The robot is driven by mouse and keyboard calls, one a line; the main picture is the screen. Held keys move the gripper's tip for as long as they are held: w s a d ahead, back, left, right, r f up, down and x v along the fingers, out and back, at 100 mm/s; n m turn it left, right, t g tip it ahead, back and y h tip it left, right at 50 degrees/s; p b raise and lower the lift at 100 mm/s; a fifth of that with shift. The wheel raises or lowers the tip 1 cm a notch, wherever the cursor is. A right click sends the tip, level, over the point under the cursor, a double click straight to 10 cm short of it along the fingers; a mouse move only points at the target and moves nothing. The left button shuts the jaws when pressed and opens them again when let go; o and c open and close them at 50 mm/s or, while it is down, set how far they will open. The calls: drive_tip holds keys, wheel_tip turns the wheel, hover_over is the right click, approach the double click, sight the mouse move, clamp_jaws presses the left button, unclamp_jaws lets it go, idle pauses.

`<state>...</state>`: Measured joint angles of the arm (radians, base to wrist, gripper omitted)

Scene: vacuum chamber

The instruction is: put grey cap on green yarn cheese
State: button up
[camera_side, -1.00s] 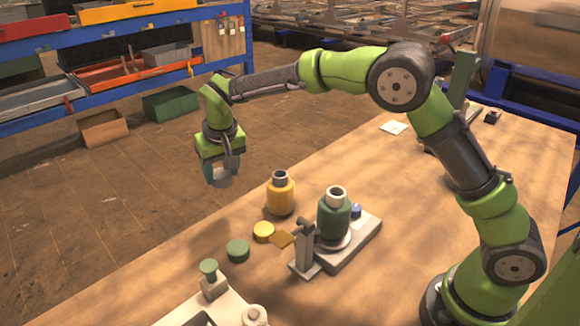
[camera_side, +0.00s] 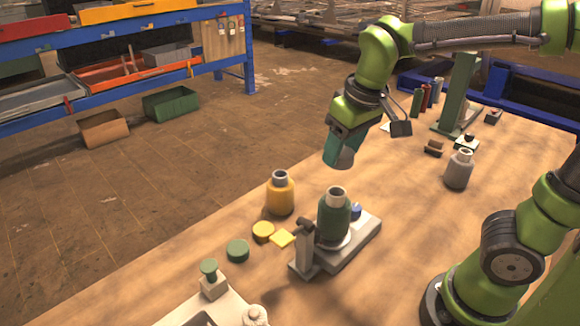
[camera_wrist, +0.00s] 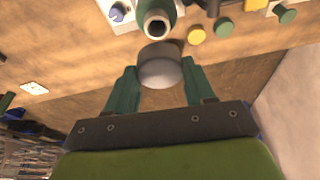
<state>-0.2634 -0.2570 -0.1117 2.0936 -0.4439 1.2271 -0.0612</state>
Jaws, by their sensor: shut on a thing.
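The green yarn cheese (camera_side: 333,218) stands upright on a small grey fixture (camera_side: 362,240), its pale tube end showing on top. It also shows at the top of the wrist view (camera_wrist: 157,12). My gripper (camera_side: 341,158) is above the table, higher than the green yarn cheese and behind it in the side view. In the wrist view my gripper's two teal fingers are shut on the grey cap (camera_wrist: 160,74). The cap is apart from the tube end in height. In the side view the fingers mostly hide the cap.
A yellow yarn cheese (camera_side: 280,195) stands close to the left. A post (camera_side: 305,250) stands by the fixture. A grey yarn cheese (camera_side: 459,170) is at right.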

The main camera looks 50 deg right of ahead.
idle(0.4)
drive_tip(key=shift+f, duration=2.95)
drive_tip(key=shift+f, duration=0.1)
drive_tip(key=shift+f, duration=1.45)
drive_tip(key=o, duration=1.1)
drive_tip(key=shift+r, duration=0.1)
drive_tip(key=v, duration=1.6)
drive_tip(key=shift+s+r, duration=0.25)
drive_tip(key=shift+r, duration=0.1)
